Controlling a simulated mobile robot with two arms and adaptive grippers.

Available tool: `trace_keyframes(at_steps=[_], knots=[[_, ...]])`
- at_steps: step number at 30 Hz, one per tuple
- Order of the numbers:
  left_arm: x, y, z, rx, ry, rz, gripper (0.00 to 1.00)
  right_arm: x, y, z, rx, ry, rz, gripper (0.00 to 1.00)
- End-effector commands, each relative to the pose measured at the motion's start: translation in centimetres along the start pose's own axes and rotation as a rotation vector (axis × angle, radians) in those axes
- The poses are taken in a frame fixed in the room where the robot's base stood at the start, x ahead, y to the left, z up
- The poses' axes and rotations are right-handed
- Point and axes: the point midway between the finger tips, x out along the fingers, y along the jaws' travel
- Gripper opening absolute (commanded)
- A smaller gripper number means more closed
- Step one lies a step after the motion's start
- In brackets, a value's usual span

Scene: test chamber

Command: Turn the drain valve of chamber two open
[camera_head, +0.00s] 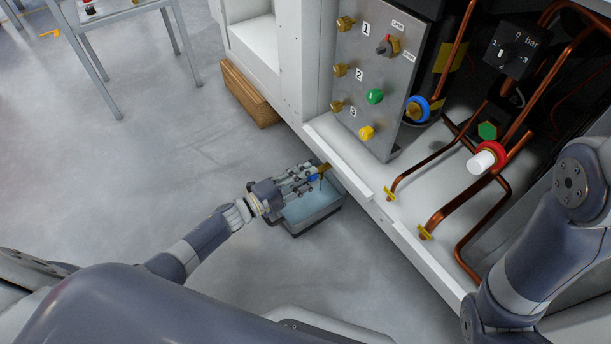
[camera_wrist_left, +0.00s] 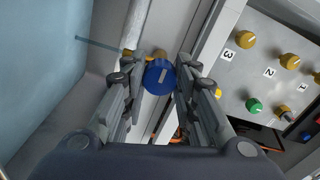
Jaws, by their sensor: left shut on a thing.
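A blue round knob with a white line on its face sits on a brass fitting at the cabinet's lower front edge. It shows in the wrist view (camera_wrist_left: 158,77) and, small, in the head view (camera_head: 313,178). My left gripper (camera_head: 311,177) is shut on this knob, with one finger on each side in the wrist view (camera_wrist_left: 160,85). The brass fitting (camera_head: 324,169) shows just beyond the fingertips. The knob carries no number that I can read. My right arm comes in at the right, its gripper out of view.
A grey tub (camera_head: 318,220) with a light blue inside stands on the floor below the knob. A metal panel (camera_head: 372,60) bears numbers 1 to 3 and coloured knobs. Copper pipes (camera_head: 465,205) run inside the cabinet.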

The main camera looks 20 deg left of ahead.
Motion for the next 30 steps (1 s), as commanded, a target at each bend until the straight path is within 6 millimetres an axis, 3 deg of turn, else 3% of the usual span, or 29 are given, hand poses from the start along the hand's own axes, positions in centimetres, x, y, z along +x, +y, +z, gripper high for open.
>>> trace_keyframes(at_steps=[12,13,15,25,30], knots=[[0.0,0.1,0.0,-0.008,-0.001,0.001,0.03,0.1,0.0,-0.3,0.0,0.004,-0.001,0.0],[0.0,0.1,0.0,-0.008,-0.001,0.001,0.34,0.1,0.0,-0.3,0.0,0.004,-0.001,0.0],[0.0,0.1,0.0,-0.008,-0.001,0.001,0.47,0.1,0.0,-0.3,0.0,0.004,-0.001,0.0],[-0.1,0.0,0.0,-0.006,-0.001,0.001,0.47,0.1,0.0,-0.2,-0.002,0.0,-0.003,0.0],[-1.7,0.1,0.0,-0.006,-0.001,0.003,0.47,0.1,0.0,-0.2,-0.001,0.001,-0.002,0.0]])
